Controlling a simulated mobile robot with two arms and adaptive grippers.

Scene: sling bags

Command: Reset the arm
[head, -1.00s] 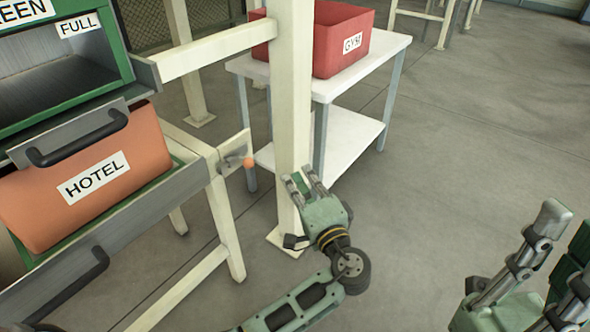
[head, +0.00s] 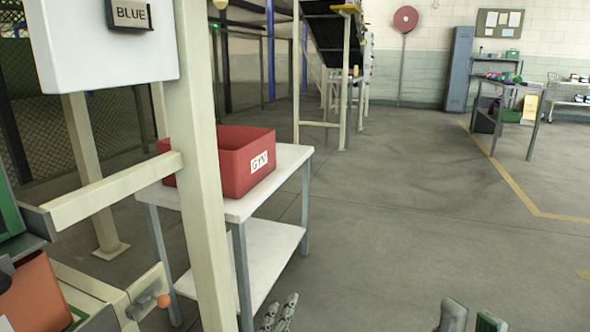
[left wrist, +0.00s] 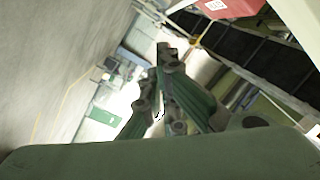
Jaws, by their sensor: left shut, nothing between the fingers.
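My left gripper (head: 280,314) shows at the bottom edge of the head view, in front of the white table's lower right side. Its fingers point up, close together, shut and empty. In the left wrist view, its green and grey fingers (left wrist: 165,90) stand in the middle with nothing between them. My right gripper (head: 471,318) shows only its fingertips at the bottom edge of the head view. The rest of both arms is out of the head view.
A red bin (head: 236,165) labelled GYM stands on a white table (head: 285,160) behind a cream post (head: 200,130). An orange bag (head: 35,298) is partly visible at lower left. Open grey floor (head: 400,200) lies to the right. Workbenches (head: 508,95) and a locker (head: 459,68) stand far back.

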